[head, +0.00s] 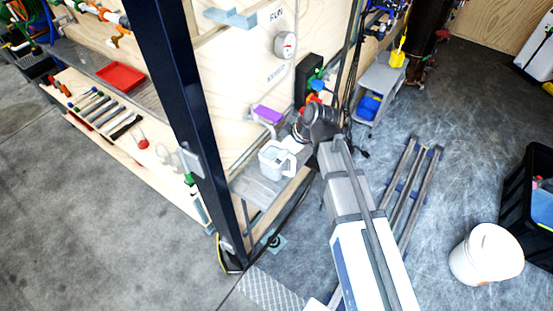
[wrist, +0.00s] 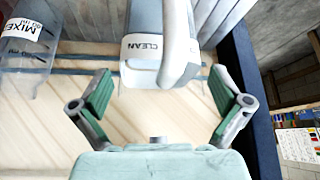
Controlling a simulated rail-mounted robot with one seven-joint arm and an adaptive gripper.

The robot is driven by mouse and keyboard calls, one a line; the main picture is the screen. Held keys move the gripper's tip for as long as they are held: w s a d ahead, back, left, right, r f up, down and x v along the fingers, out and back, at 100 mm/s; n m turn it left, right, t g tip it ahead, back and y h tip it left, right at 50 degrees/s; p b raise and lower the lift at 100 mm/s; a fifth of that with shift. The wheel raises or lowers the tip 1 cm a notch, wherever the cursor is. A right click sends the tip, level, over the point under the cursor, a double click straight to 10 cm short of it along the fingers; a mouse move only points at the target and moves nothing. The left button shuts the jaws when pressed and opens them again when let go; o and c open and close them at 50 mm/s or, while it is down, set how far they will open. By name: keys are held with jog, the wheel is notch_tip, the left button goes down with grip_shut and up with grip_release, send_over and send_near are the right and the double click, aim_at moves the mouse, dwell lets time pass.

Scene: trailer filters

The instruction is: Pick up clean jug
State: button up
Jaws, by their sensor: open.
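The clean jug (wrist: 160,45), pale grey with a white "CLEAN" label and a handle, is at the top middle of the wrist view. My gripper (wrist: 158,92) is open, with its green-padded fingers spread left and right. The jug's near end lies between and just beyond the fingertips, with gaps on both sides. A clear jug labelled "MIXED" (wrist: 27,40) is at the upper left. In the head view a whitish jug (head: 274,161) stands on a grey shelf beside my arm's end; its label cannot be read. My fingers are not clear there.
The grey shelf (head: 250,187) sits against a plywood wall, with a dark upright post (head: 188,95) on its left. A purple-topped object (head: 267,114) is behind the jug. A white bucket (head: 485,255) and a black crate stand on the floor at right.

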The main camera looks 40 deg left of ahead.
jog(key=c, duration=1.6)
